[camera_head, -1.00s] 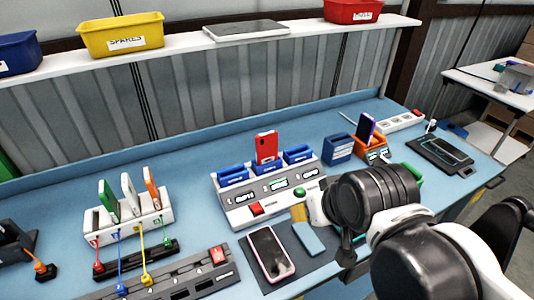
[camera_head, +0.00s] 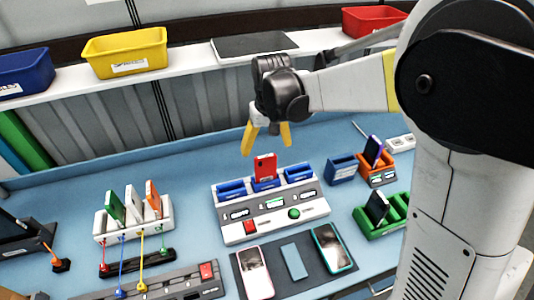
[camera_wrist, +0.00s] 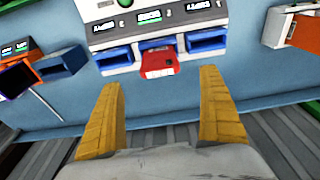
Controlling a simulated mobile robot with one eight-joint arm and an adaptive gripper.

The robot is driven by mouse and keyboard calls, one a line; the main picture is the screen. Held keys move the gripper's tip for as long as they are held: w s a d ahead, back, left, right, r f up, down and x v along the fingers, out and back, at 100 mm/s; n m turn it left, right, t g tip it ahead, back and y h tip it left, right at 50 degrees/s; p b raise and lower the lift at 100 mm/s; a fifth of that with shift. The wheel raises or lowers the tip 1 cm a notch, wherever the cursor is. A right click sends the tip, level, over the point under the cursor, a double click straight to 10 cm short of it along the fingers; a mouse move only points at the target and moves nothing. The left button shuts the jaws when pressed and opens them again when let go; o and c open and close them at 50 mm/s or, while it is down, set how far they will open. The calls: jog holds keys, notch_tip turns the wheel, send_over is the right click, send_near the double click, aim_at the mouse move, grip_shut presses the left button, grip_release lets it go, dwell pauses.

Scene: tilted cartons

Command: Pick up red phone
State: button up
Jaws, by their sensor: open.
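The red phone (camera_head: 265,167) stands upright in the middle blue slot of a grey and white dock (camera_head: 267,206) on the blue bench. It also shows in the wrist view (camera_wrist: 158,63), seen from above between blue slots. My gripper (camera_head: 267,149) has yellow fingers, points down and is open and empty, above and close to the red phone in the head view. In the wrist view its fingers (camera_wrist: 161,82) are spread to either side of the phone's line, and the phone appears beyond their tips, not between them.
Blue holders stand empty on both sides of the phone. A white rack (camera_head: 133,216) with several phones is at left. Blue (camera_head: 342,168), orange (camera_head: 378,170) and green (camera_head: 382,215) holders stand at right. A shelf with bins (camera_head: 124,52) runs behind.

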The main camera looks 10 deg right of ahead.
aim_at(265, 156)
jog(key=f, duration=0.3)
jog(key=w+f+b, duration=0.1)
jog(key=f, duration=0.2)
jog(key=f+b, duration=0.1)
jog(key=f, duration=0.3)
jog(key=shift+w+a+f, duration=0.1)
jog(key=shift+w+a, duration=0.05)
jog(key=shift+w, duration=0.15)
jog(key=shift+s, duration=0.1)
jog(key=shift+c, duration=0.3)
jog(key=c, duration=1.4)
notch_tip(265, 156, up, 5)
jog(key=p, duration=0.2)
jog(key=shift+f+p, duration=0.2)
jog(key=shift+p, duration=0.15)
jog(key=s+d+r+p, duration=0.4)
jog(key=s+d+r, duration=0.1)
jog(key=d, duration=0.5)
jog(key=shift+s+r, duration=0.35)
jog(key=shift+r, duration=0.45)
